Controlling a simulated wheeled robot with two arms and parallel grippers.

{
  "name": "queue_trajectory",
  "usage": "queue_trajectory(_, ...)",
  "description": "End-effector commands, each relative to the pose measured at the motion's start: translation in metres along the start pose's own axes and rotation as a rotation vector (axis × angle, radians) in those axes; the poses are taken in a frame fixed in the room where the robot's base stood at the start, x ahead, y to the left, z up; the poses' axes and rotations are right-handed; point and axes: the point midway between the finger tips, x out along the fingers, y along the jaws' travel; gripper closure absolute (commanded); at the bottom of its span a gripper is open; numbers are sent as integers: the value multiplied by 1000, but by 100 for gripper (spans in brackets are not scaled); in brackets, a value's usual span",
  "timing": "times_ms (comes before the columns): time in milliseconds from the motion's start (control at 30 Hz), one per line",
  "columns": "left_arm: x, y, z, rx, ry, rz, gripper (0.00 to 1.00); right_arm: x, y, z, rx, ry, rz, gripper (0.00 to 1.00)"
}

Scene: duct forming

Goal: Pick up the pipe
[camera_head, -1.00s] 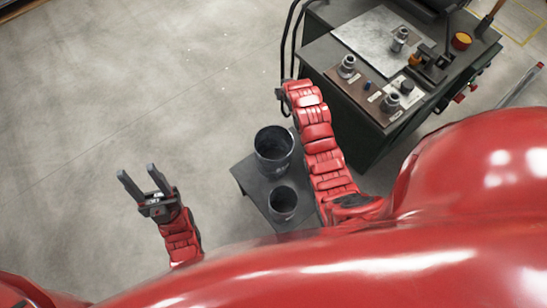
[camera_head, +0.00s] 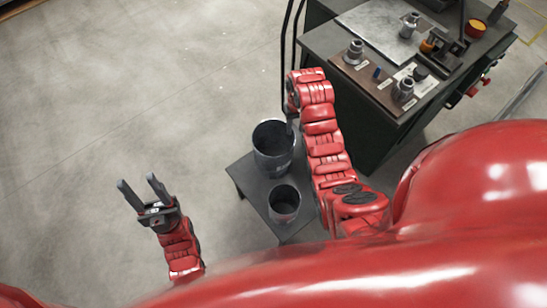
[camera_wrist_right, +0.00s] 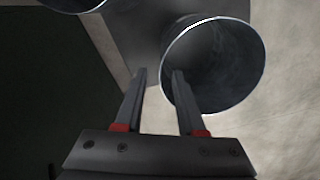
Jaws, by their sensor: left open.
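Two dark grey, open-topped pipes stand upright on a small dark table (camera_head: 240,176). The larger pipe (camera_head: 272,160) is further back and the smaller pipe (camera_head: 284,208) is nearer to me. My right gripper (camera_wrist_right: 159,74) is open. In the right wrist view its right finger overlaps the mouth of a pipe (camera_wrist_right: 228,85), probably the larger one, and its left finger is outside the wall. I cannot tell whether they touch. In the head view this gripper is mostly hidden by my arm, beside the larger pipe's rim. My left gripper (camera_head: 138,181) is open and empty, left of the table.
A dark workbench (camera_head: 365,120) stands at the upper right, with metal fittings (camera_head: 356,50), a metal plate, a red-yellow button (camera_head: 475,28) and a vise-like device. Dark cables (camera_head: 284,50) hang at its left side. The floor (camera_head: 120,90) at left is clear.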

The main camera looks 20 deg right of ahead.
Motion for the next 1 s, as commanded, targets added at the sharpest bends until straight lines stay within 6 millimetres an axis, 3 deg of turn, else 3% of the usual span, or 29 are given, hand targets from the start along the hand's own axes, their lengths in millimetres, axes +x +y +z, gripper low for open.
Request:
queue_trajectory(33, -3, 0, 0, 0, 1, 0, 50, 15, 0, 2, 0, -9, -1, 61)
queue_trajectory(100, -1, 0, 0, 0, 1, 0, 50, 26, -1, 2, -1, -9, -1, 61)
queue_trajectory(433, 2, 0, 0, 0, 1, 0, 50, 53, -2, 2, -1, -5, -1, 61)
queue_trajectory(700, 3, 0, -1, 0, 1, 0, 50, 89, -5, 2, -1, -6, 0, 61)
queue_trajectory(967, 3, 0, -1, 0, 1, 0, 50, 93, -5, 1, -1, -2, 0, 61)
queue_trajectory(1000, 3, 0, -1, 0, 1, 0, 50, 93, -5, 1, -1, -2, 0, 65)
